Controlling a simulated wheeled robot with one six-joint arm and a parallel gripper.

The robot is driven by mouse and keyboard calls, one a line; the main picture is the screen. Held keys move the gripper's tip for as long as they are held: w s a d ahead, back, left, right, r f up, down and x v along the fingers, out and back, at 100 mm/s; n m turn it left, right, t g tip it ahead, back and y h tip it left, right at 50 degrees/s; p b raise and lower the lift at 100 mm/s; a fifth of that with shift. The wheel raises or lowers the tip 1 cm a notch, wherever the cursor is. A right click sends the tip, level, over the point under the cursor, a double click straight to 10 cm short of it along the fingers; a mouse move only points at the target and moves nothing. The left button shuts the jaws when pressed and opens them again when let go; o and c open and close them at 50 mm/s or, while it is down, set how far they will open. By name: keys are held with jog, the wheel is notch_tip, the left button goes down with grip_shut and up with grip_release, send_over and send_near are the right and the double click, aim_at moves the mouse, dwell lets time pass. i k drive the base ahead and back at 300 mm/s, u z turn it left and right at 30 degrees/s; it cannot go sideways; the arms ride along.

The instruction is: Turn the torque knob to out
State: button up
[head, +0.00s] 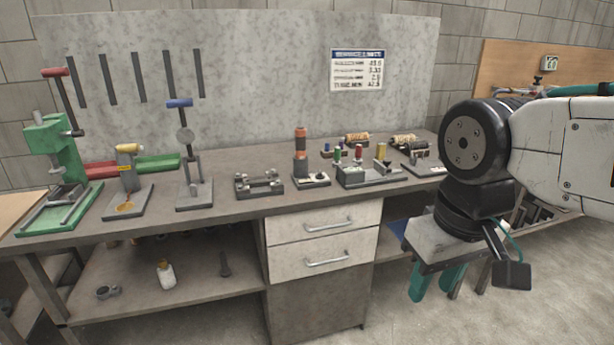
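I cannot tell for sure which part is the torque knob, as no label for it is readable. Small fixtures stand on the bench, among them one with an orange-and-dark upright cylinder (301,143) on a grey base with a white plate. To its right is a grey fixture (368,176) with red, green and yellow upright pieces. My gripper (435,286) hangs in front of the bench's right part, pointing down, below the bench top. Its two teal fingers are apart with nothing visible between them. It is well clear of the fixtures.
The grey workbench (240,208) carries a green press (58,150), a yellow-topped stand (127,175), a blue-handled press (187,150) and a low clamp fixture (259,184). Drawers (322,226) are closed below. A bottle (166,273) stands on the lower shelf. The floor in front is clear.

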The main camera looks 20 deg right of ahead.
aim_at(320, 177)
jog(key=k, duration=0.6)
jog(key=z, duration=0.45)
jog(key=i, duration=1.7)
jog(key=u, duration=0.45)
